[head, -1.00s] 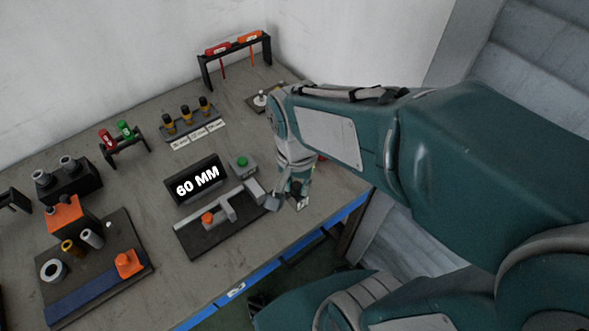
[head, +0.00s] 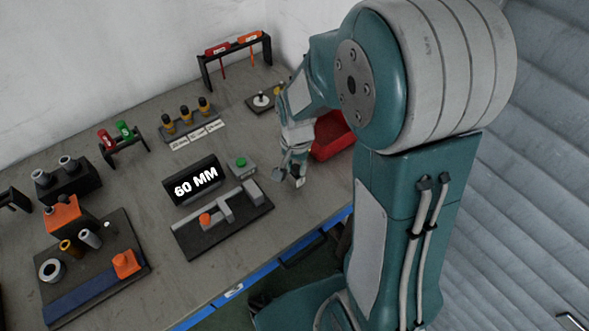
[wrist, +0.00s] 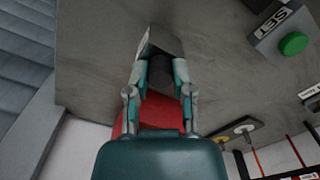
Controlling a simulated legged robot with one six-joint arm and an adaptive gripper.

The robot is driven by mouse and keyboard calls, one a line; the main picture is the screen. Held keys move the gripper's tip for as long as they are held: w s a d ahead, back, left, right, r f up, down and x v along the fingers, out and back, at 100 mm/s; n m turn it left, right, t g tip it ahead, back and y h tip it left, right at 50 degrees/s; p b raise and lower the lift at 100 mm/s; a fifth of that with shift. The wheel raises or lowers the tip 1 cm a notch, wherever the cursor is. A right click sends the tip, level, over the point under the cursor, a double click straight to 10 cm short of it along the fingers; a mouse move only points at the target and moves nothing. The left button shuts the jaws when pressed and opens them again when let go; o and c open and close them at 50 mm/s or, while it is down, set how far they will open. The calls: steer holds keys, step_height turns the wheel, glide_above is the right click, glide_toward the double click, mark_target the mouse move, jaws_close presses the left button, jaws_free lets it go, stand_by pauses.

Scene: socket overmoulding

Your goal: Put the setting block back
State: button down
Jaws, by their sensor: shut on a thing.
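My gripper (head: 291,172) is over the right part of the bench, right of the measuring fixture (head: 222,222). In the wrist view my gripper (wrist: 160,80) is shut on a grey block with a white label on one side (wrist: 168,42), which I take for the setting block. A dark round part shows between the fingers, and the fingers hide some of the block. In the head view the block is small and mostly hidden by the gripper. I cannot tell whether it touches the bench.
A red bin (head: 332,137) stands behind and right of my gripper. The green-button SET box (head: 242,166) and the 60 MM display (head: 196,181) are to the left. Bare bench lies between the SET box and gripper.

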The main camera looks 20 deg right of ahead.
mark_target(296, 167)
steer(key=shift+d+f, duration=0.35)
steer(key=shift+f, duration=0.5)
steer(key=shift+a, duration=0.45)
steer(key=shift+c, duration=2.4)
jaws_free()
steer(key=shift+a+f, duration=0.1)
steer(key=shift+a, duration=0.1)
steer(key=shift+d, duration=0.45)
step_height(296, 167, up, 12)
steer(key=shift+a+f, duration=0.1)
steer(key=shift+a, duration=0.05)
steer(key=s+r+n+t, duration=0.5)
steer(key=s+r, duration=0.5)
steer(key=s, duration=0.4)
steer(key=shift+n+t, duration=0.3)
steer(key=shift+n, duration=1)
